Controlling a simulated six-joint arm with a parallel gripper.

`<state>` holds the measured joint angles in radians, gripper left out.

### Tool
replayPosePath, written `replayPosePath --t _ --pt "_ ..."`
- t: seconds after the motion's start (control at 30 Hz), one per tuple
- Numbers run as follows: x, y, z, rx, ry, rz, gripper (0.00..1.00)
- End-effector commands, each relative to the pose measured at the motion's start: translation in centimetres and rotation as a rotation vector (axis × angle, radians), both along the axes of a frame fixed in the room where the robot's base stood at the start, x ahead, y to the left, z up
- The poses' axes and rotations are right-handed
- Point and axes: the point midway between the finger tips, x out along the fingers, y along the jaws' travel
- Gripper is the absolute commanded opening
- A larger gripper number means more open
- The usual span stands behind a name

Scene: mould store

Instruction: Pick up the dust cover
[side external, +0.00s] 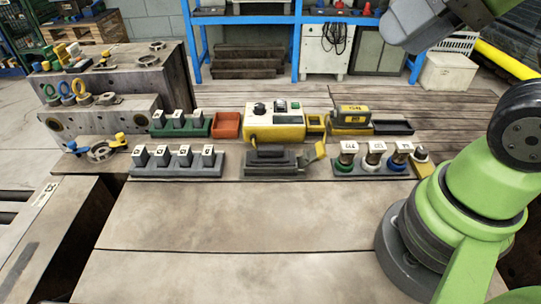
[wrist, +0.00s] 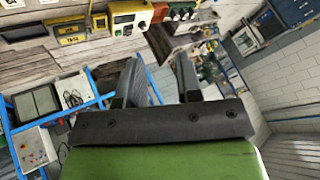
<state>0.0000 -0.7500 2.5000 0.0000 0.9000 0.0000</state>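I cannot tell for sure which thing is the dust cover. Candidates on the bench are a shallow black tray-like piece (side external: 393,128) at the right of the back row, an orange-red open box (side external: 227,126) beside the green rack, and a dark grey stepped piece (side external: 270,160) in the front row. The black piece also shows in the wrist view (wrist: 18,32) at the upper left. My gripper (wrist: 158,62) is open, with two dark fingers apart and nothing between them. It is tilted and well away from the bench items. In the side view its fingers are not visible.
A yellow and cream control box (side external: 275,124) stands mid-bench, with a yellow labelled block (side external: 351,114) to its right. Numbered blocks sit in a green rack (side external: 180,131) and a grey rack (side external: 178,171). A rack of ringed cylinders (side external: 374,168) is at right. The front bench (side external: 230,230) is clear.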

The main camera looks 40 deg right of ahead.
Motion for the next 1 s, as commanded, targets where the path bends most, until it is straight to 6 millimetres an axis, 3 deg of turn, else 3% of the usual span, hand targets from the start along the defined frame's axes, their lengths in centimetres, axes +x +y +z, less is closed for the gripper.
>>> replayPosePath --t 0.03,0.2,0.3,0.53,0.67,0.87,1.0 --pt "0.0 0.0 0.0 0.000 0.000 0.000 0.44" --pt "0.0 0.0 0.0 0.000 0.000 0.000 0.83" --pt "0.0 0.0 0.0 0.000 0.000 0.000 1.00" --pt "0.2 0.0 0.0 0.002 0.006 -0.002 1.00" --pt "1.6 0.0 0.1 0.011 0.057 -0.025 1.00" --pt "6.7 0.1 -1.1 0.028 0.221 -0.111 1.00" --pt "10.7 0.4 -3.5 0.029 0.339 -0.183 1.00"
